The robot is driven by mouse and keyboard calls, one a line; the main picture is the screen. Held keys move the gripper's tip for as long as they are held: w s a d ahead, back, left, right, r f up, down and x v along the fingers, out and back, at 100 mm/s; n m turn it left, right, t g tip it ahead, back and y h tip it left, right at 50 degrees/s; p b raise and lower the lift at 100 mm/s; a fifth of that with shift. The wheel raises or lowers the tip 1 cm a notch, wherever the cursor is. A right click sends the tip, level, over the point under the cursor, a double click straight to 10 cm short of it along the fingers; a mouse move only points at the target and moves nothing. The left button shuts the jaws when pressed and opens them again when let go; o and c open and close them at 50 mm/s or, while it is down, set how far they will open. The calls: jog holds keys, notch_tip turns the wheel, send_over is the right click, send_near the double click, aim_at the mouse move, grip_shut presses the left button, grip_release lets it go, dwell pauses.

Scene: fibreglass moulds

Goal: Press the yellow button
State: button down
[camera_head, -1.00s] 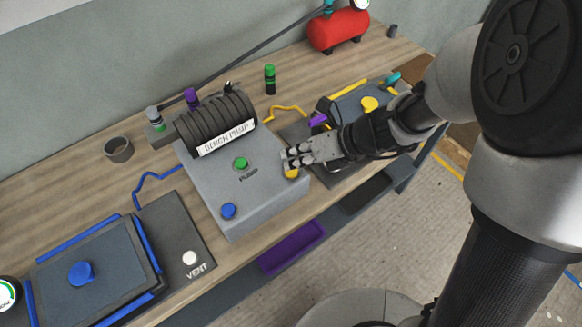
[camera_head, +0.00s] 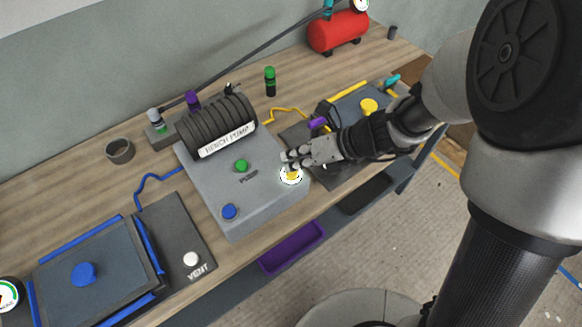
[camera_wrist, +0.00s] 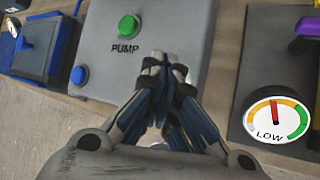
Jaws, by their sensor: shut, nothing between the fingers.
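The yellow button (camera_head: 292,176) is on the right front part of the grey bench pump box (camera_head: 232,205). It is lit, with a bright white ring around it. My gripper (camera_head: 288,160) is shut and empty, its fingertips just behind the button in the head view. I cannot tell whether they touch it. In the wrist view the shut fingertips (camera_wrist: 165,66) are over the box and the yellow button is hidden behind the gripper. The green button (camera_head: 241,166) by the PUMP label and the blue button (camera_head: 229,212) are on the same box.
A blue-edged mould (camera_head: 95,268) and a white VENT button (camera_head: 191,259) are at the left. A yellow-edged mould (camera_head: 350,108) lies under my arm at the right. In the wrist view a gauge (camera_wrist: 276,118) reads LOW. A red tank (camera_head: 338,32) stands at the back.

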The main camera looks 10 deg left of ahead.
notch_tip(320, 180, up, 6)
jog(key=p, duration=0.6)
dwell(0.5)
jog(key=s+d+r+n+h, duration=0.2)
jog(key=s+d+r+n, duration=0.5)
jog(key=r+n, duration=0.45)
jog(key=s+d+r+n+t+h, duration=0.2)
jog(key=s+d+n+h, duration=0.1)
jog(key=d+n, duration=0.5)
jog(key=s+d+r+n+t+h, duration=0.1)
jog(key=s+d+n+h, duration=0.3)
jog(key=d+n, duration=0.4)
jog(key=shift+s+d+r+t, duration=0.35)
jog(key=shift+s+r, duration=0.2)
jog(key=shift+s, duration=0.2)
